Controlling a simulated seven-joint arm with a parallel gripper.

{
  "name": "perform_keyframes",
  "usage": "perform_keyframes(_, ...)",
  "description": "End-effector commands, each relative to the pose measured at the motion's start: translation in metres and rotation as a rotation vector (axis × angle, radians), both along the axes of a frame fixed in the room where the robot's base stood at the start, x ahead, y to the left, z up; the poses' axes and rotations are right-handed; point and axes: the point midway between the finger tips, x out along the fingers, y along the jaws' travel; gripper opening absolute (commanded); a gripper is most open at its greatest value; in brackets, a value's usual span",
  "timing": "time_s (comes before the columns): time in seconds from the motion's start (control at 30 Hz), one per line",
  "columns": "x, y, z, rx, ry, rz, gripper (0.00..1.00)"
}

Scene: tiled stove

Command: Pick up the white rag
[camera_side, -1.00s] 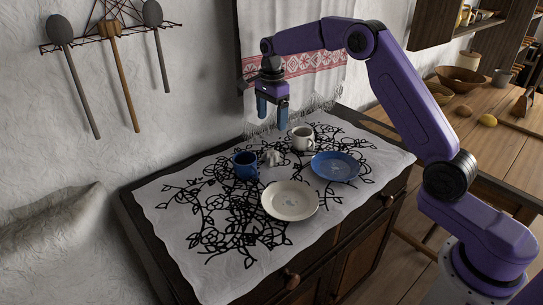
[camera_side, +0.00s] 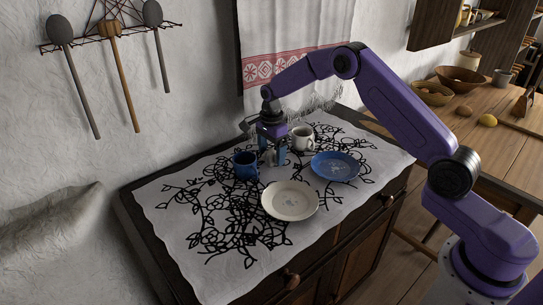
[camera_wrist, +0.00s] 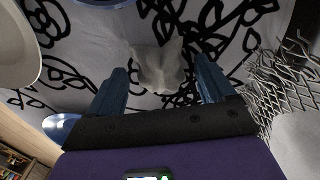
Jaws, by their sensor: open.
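The white rag (camera_wrist: 160,68) is a small crumpled greyish-white piece lying on the patterned cloth. In the wrist view it sits between the two blue fingers of my gripper (camera_wrist: 164,84), with a gap on each side. In the side view my gripper (camera_side: 273,158) is low over the cloth, between the blue mug and the white mug, and its fingers mostly hide the rag (camera_side: 268,157). My gripper is open and holds nothing.
A blue mug (camera_side: 245,166) stands close left of my gripper and a white mug (camera_side: 302,138) close right. A cream plate (camera_side: 290,201) and a blue plate (camera_side: 335,166) lie in front. A fringed towel (camera_side: 293,50) hangs on the wall behind. The cloth's left part (camera_side: 175,235) is clear.

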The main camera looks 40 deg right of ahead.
Motion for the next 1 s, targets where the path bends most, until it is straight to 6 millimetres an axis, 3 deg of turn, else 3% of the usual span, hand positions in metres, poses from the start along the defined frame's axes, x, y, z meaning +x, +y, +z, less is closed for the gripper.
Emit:
perform_keyframes(0.27,0.0,0.0,-0.003,0.0,-0.002,-0.001,0.83)
perform_keyframes(0.43,0.0,0.0,-0.002,0.0,-0.002,-0.001,0.28)
perform_keyframes(0.5,0.0,0.0,-0.002,0.0,-0.002,-0.001,0.23)
perform_keyframes(0.8,0.001,0.0,0.0,0.0,-0.002,-0.001,0.23)
perform_keyframes(1.0,0.001,0.0,0.016,0.0,-0.005,-0.001,0.23)
